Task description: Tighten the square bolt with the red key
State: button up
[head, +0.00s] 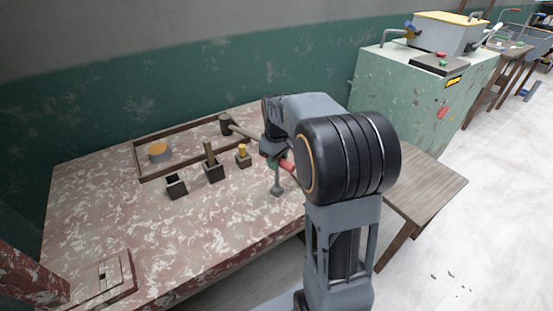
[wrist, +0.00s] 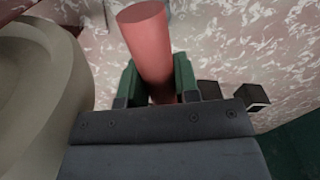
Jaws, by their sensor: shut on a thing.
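My gripper (head: 275,160) is shut on the red key (head: 288,165), above the right part of the table. In the wrist view, the key's thick red handle (wrist: 148,40) is between the two green fingers. In the head view, a grey stem (head: 276,181) with a wider lower end hangs below the gripper and looks like part of the key. I cannot tell whether its end touches the table. I cannot make out a square bolt there for certain.
The mottled table (head: 215,225) has bare room at front. Nearby stand an empty dark block (head: 176,190), a block with a brown handle (head: 210,153) and one with a yellow handle (head: 242,149). A mallet (head: 226,125) and orange-topped tub (head: 159,152) are behind.

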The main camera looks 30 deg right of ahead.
jog(key=shift+m, duration=0.9)
jog(key=shift+m+p, duration=0.6)
jog(key=shift+m, duration=1.1)
jog(key=shift+m+p, duration=0.4)
jog(key=shift+m, duration=1.5)
